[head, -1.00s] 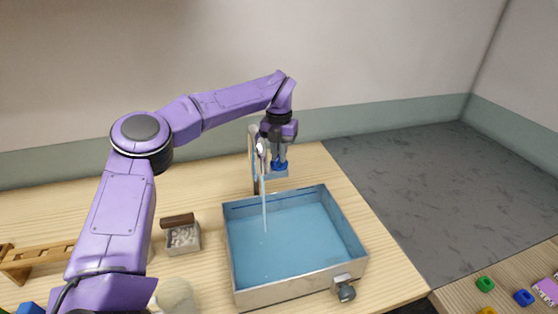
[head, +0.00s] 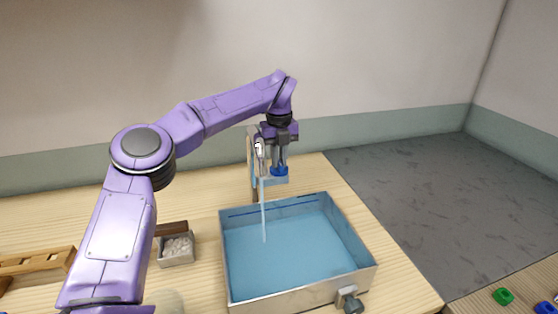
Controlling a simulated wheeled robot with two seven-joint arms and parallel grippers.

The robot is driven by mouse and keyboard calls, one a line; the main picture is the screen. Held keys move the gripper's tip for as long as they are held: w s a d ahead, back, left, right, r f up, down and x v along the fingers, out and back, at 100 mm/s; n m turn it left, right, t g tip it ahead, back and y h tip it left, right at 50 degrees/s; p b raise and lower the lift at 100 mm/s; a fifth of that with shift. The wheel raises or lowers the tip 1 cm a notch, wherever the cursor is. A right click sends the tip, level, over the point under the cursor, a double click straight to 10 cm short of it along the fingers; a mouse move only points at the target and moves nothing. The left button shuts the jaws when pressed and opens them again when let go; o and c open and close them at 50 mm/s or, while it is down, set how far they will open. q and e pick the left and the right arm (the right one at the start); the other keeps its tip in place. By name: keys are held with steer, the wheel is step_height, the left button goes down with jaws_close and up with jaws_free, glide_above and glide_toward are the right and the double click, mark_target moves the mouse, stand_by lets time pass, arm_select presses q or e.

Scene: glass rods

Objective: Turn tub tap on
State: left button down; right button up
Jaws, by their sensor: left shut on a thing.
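The tub (head: 300,301) is a metal-walled square basin with blue water in it, standing on the wooden table. The tap (head: 253,160) stands at the tub's back edge, and a thin pale stream of water (head: 263,215) falls from it into the tub. My left gripper (head: 279,166) points down beside the tap and is shut on a blue tap handle (head: 280,171). The fingers hide part of the handle. A grey drain knob (head: 352,305) sits on the tub's front wall. My right gripper is out of view.
A small box of pale pebbles (head: 176,251) stands left of the tub. A wooden rack (head: 35,262) lies at the far left. Green (head: 503,296) and blue (head: 545,307) blocks lie at the lower right. The table right of the tub is clear.

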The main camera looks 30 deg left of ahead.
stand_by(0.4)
arm_select(q)
steer(key=c, duration=1.1)
jaws_free()
step_height(320, 180, up, 10)
steer(key=shift+a+r+p, duration=0.1)
steer(key=shift+r+p, duration=0.1)
steer(key=shift+p, duration=0.55)
